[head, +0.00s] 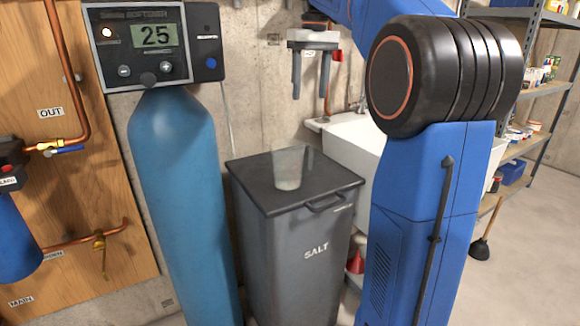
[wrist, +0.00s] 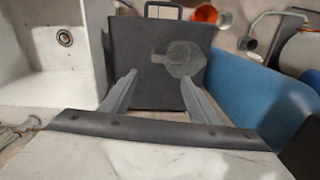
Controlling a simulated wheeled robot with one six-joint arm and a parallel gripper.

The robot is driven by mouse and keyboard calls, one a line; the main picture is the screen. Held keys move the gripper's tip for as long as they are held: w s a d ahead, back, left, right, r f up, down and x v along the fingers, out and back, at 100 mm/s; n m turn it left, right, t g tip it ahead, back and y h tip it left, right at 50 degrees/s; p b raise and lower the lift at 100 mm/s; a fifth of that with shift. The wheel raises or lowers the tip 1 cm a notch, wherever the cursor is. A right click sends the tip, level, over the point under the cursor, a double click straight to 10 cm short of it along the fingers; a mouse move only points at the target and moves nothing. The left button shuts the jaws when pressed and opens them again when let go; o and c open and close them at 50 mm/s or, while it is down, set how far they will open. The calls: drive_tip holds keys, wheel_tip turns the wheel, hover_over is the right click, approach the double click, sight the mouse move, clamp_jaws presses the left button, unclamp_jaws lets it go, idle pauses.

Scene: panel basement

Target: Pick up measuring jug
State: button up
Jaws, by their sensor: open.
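The measuring jug (head: 289,168) is clear and stands upright on the dark lid of the grey salt bin (head: 312,255). In the wrist view the jug (wrist: 184,58) is seen from above, its handle pointing left. My gripper (head: 310,96) is open and empty, fingers pointing down, in the air above the bin and apart from the jug. In the wrist view the gripper (wrist: 160,77) has its two fingers spread, with the jug beyond the tip of the right finger. Nothing hides the jug in the head view.
A tall blue softener tank (head: 180,190) stands close left of the bin. A white sink (head: 350,140) is behind and right of it. Copper pipes (head: 75,80) run on the wooden panel at left. Shelves (head: 540,90) stand at far right, with open floor before them.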

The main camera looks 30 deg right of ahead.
sight(307, 144)
drive_tip(key=f, duration=1.7)
drive_tip(key=shift+w+a, duration=0.1)
drive_tip(key=shift+w, duration=0.1)
drive_tip(key=shift+c, duration=0.2)
clamp_jaws()
